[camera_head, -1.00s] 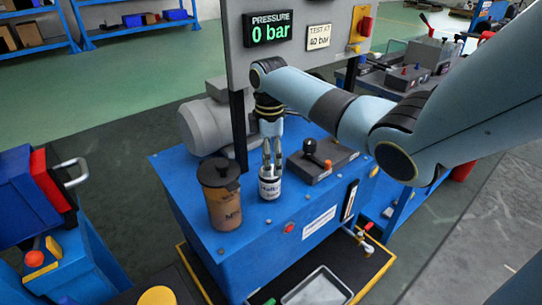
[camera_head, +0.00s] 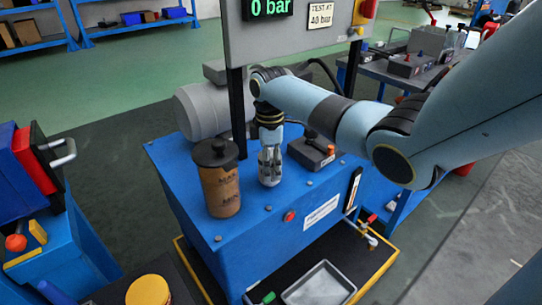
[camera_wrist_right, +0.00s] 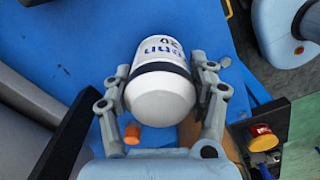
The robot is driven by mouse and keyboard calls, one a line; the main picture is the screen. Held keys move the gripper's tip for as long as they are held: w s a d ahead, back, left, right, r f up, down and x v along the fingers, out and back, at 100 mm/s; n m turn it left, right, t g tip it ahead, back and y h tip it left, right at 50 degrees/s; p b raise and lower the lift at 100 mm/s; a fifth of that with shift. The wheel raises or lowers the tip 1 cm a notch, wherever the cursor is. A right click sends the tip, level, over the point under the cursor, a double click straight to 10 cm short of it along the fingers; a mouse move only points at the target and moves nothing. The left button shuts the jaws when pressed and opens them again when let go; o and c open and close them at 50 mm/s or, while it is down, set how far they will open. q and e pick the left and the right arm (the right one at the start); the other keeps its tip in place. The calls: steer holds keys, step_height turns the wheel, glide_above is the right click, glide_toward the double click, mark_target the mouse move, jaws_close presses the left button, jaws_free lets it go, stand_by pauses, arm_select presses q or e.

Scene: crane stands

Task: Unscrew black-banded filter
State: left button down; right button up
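The black-banded filter (camera_wrist_right: 160,98) is a small white canister with a rounded end, a dark band and blue lettering. In the head view the filter (camera_head: 267,179) stands on the blue bench (camera_head: 251,214), mostly covered by my right gripper (camera_head: 270,165). In the right wrist view the fingers of that gripper (camera_wrist_right: 159,66) lie on both sides of the filter at the band. The pads look very close to its sides; I cannot tell whether they press on it. My left gripper is not in view.
A brown canister with a black cap (camera_head: 221,178) stands just left of the filter. A control box with an orange knob (camera_head: 311,148) is to the right. The panel above has a display reading 0 bar (camera_head: 268,7). A grey tray (camera_head: 318,286) is below the bench.

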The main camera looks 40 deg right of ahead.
steer(key=c, duration=0.6)
steer(key=shift+c, duration=0.3)
steer(key=shift+r, duration=0.1)
steer(key=n+p, duration=0.1)
steer(key=n, duration=0.2)
steer(key=shift+r+n, duration=0.1)
steer(key=shift+n, duration=1)
steer(key=n+p, duration=0.1)
steer(key=n, duration=0.2)
steer(key=shift+n, duration=1)
